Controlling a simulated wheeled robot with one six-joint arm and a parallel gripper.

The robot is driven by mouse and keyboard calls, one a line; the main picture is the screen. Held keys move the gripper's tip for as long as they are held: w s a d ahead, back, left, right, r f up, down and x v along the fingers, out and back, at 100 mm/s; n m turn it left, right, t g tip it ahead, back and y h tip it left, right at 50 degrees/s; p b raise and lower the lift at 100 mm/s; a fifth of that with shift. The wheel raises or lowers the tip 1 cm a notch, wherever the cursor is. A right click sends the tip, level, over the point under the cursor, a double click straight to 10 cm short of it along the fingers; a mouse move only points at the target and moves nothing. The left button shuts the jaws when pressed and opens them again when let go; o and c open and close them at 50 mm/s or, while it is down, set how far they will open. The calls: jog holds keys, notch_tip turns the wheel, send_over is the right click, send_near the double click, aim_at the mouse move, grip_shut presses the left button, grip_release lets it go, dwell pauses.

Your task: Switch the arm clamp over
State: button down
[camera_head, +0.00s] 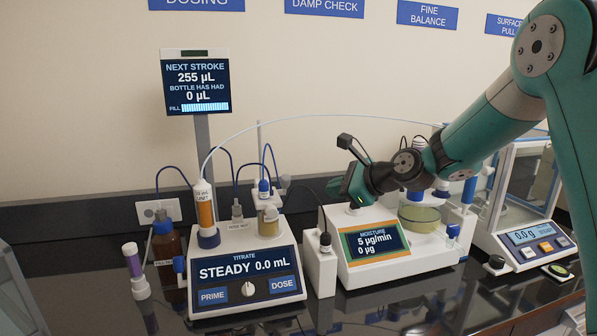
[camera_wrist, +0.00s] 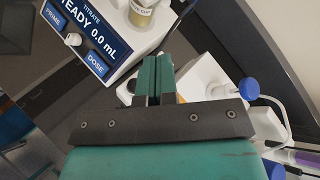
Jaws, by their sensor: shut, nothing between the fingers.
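I cannot tell for certain which part is the arm clamp. A thin upright post (camera_head: 259,140) behind the titrator carries a white block (camera_head: 262,195) low down, with a blue-capped fitting (camera_head: 264,187) and a grey knob (camera_head: 285,182) beside it. My gripper (camera_head: 347,193) is shut and empty, above the rear left of the moisture unit (camera_head: 372,245), to the right of the post and apart from it. In the wrist view my gripper's green fingers (camera_wrist: 158,62) are together, with the titrator (camera_wrist: 97,35) beyond at upper left.
The titrator (camera_head: 244,280) reads STEADY 0.0 mL, with a brown bottle (camera_head: 168,250) to its left. A white box with a black cap (camera_head: 321,265) stands between it and the moisture unit. A balance (camera_head: 530,245) is at the right. Thin tubes arch over the bench.

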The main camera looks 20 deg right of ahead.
jog(key=w+d+m, duration=0.2)
jog(key=shift+d+r+m+t, duration=0.1)
jog(key=shift+d+m+t, duration=0.1)
jog(key=shift+m+t, duration=0.15)
jog(key=p, duration=0.4)
send_near(289, 183)
notch_tip(289, 183, down, 4)
jog(key=w, duration=0.2)
jog(key=shift+w+a+r+p, duration=0.35)
jog(key=shift+w+a+p, duration=0.1)
jog(key=shift+w+a, duration=0.35)
jog(key=shift+w+a+r+p, duration=0.3)
jog(key=shift+w+a+p, duration=0.15)
jog(key=shift+w+a, duration=0.35)
jog(key=shift+r, duration=0.15)
